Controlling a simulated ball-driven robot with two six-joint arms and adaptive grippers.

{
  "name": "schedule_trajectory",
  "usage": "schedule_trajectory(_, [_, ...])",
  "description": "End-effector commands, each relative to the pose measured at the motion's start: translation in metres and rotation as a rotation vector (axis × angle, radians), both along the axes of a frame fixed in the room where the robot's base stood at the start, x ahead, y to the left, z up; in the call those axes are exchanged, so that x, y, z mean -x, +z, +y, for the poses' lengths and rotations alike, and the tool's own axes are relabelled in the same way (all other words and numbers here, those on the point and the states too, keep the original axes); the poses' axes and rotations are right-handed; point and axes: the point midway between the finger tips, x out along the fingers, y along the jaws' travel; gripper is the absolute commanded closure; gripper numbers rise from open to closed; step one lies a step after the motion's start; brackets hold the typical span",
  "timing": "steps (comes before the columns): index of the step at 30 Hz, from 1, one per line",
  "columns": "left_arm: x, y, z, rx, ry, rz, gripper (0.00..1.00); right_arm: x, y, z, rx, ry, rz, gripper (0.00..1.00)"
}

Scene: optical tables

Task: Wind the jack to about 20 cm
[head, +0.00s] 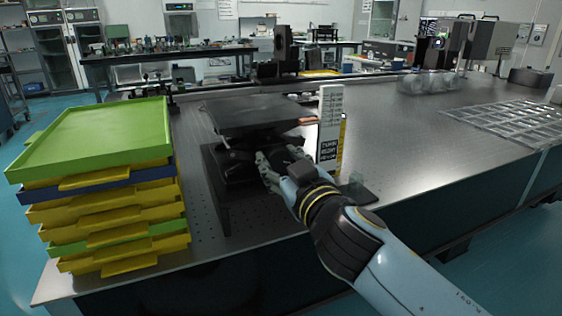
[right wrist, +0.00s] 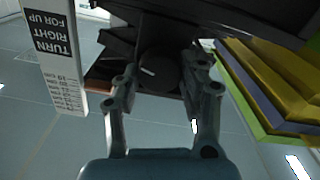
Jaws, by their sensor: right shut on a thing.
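The black lab jack (head: 245,118) stands on the optical table near its front edge, its flat top plate raised above its base. My right gripper (head: 277,170) is at the jack's front side, shut on the jack's knob. In the right wrist view the round dark knob (right wrist: 160,72) with a pale mark sits between the two fingers (right wrist: 158,85). A white upright scale (head: 329,130) stands right of the jack. In the right wrist view the scale (right wrist: 58,50) reads "TURN RIGHT FOR UP" above cm marks. My left gripper is not in view.
A stack of green, yellow and blue trays (head: 105,150) stands close left of the jack. A metal grid (head: 510,122) and clear containers (head: 430,84) lie to the right on the table (head: 400,140). The table's middle right is clear.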

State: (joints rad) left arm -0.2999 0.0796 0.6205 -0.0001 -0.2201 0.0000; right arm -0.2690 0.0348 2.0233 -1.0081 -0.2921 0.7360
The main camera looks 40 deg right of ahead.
Motion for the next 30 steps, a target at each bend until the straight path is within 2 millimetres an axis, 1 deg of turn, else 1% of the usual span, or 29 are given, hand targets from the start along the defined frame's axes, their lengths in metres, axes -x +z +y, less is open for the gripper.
schedule_trajectory(9, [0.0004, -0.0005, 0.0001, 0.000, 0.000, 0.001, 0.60, -0.0002, -0.0002, 0.0010, 0.226, 0.000, 0.054, 0.91])
schedule_trajectory(15, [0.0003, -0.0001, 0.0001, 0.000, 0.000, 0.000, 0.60, -0.0003, -0.0004, 0.0013, 0.329, 0.000, 0.079, 0.91])
schedule_trajectory(22, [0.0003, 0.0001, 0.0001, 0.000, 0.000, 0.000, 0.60, -0.0004, -0.0008, 0.0015, 0.390, 0.001, 0.094, 0.91])
schedule_trajectory(30, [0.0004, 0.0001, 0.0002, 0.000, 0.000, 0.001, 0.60, -0.0004, -0.0009, 0.0016, 0.402, 0.001, 0.097, 0.91])
